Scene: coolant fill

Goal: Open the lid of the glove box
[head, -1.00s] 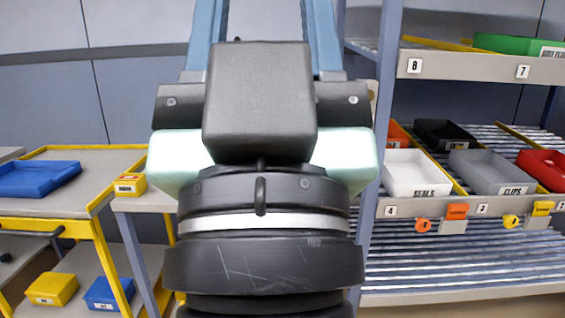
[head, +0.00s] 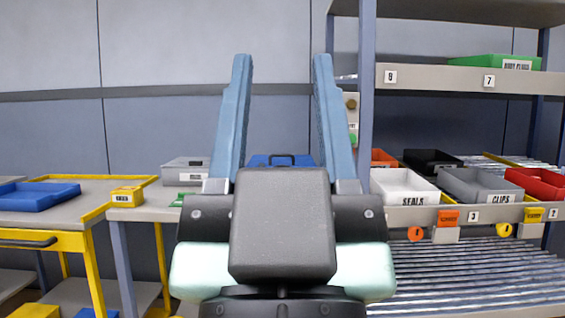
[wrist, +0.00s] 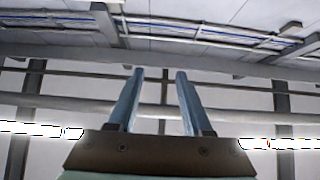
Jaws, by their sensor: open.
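My gripper (head: 282,62) points upward in the middle of the head view. Its two blue fingers are wide apart with nothing between them. The wrist view also shows the open gripper (wrist: 160,73), facing the ceiling. A grey box with a small label (head: 185,171) stands on the table to the left of my gripper; its label is too small to read, so I cannot tell if it is the glove box. It looks closed. A blue case with a black handle (head: 258,160) is behind my gripper, mostly hidden by it.
A yellow box (head: 126,197) and a blue tray (head: 38,195) are at the left. At the right a rack holds a white SEALS bin (head: 403,188), a grey CLIPS bin (head: 478,186) and a red bin (head: 540,183). The rack's upright post (head: 367,90) is close to my gripper's right.

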